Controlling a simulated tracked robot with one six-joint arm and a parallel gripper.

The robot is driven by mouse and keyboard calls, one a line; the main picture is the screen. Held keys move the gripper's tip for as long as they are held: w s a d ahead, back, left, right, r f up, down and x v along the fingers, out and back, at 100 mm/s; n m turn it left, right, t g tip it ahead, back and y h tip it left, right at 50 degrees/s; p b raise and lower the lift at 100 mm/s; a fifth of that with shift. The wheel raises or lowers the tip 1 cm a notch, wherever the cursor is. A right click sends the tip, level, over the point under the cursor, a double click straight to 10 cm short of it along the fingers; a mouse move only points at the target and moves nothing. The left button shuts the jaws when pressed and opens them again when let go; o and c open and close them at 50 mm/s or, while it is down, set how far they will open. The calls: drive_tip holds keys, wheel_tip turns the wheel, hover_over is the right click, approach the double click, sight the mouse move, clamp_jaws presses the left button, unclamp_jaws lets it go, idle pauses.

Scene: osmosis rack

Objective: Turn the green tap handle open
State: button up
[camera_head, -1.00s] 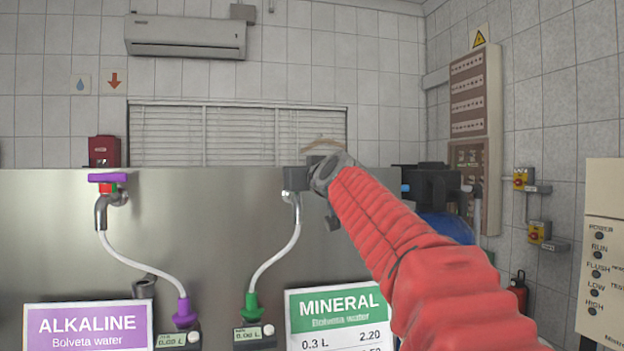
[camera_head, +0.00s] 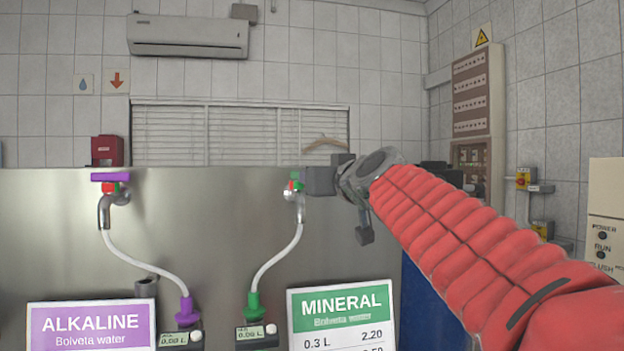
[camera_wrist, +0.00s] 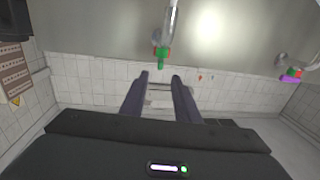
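The tap with the green handle (camera_head: 297,186) sits at the top of the steel panel in the head view, above the white hose with a green nozzle (camera_head: 252,306). A red part shows beside its green handle. In the wrist view the green handle (camera_wrist: 160,63) lies just beyond the fingertips, roughly centred between them. My gripper (camera_wrist: 160,76) is open, with a clear gap between its two dark fingers and nothing in it. In the head view my gripper (camera_head: 308,181) is immediately right of the tap; whether it touches cannot be told.
A purple-handled tap (camera_head: 110,180) stands to the left, with its hose to a purple nozzle (camera_head: 185,310). The steel panel (camera_head: 205,215) between the taps is clear. MINERAL (camera_head: 341,312) and ALKALINE (camera_head: 91,328) signs stand below. Small displays sit beside the nozzles.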

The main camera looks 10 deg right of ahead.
drive_tip(key=shift+s, duration=0.85)
drive_tip(key=shift+c, duration=0.5)
drive_tip(key=shift+f, duration=0.25)
drive_tip(key=shift+c, duration=0.8)
drive_tip(key=s+a+f+g, duration=0.1)
drive_tip(key=f, duration=0.2)
drive_tip(key=s+a+f+g, duration=0.1)
drive_tip(key=s+f, duration=0.1)
drive_tip(key=f, duration=0.1)
drive_tip(key=s+a+f+g+y, duration=0.1)
drive_tip(key=s+f, duration=0.1)
drive_tip(key=f, duration=0.2)
drive_tip(key=shift+s+a+f, duration=0.1)
drive_tip(key=shift+s, duration=0.05)
clamp_jaws()
drive_tip(key=s+f+g+h, duration=0.1)
drive_tip(key=s+f+g, duration=0.2)
drive_tip(key=s+f, duration=0.6)
drive_tip(key=s+f+g+h, duration=0.1)
drive_tip(key=s+f+g, duration=0.2)
drive_tip(key=s+f, duration=0.5)
drive_tip(key=s+d+f+m+g, duration=0.1)
drive_tip(key=s+f+g, duration=0.2)
drive_tip(key=s+f, duration=0.6)
wheel_tip(320, 180, down, 10)
drive_tip(key=shift+s+r+h, duration=0.1)
drive_tip(key=shift+s+h, duration=0.2)
drive_tip(key=shift+h, duration=0.1)
drive_tip(key=shift+s+d, duration=0.1)
drive_tip(key=shift+s, duration=0.05)
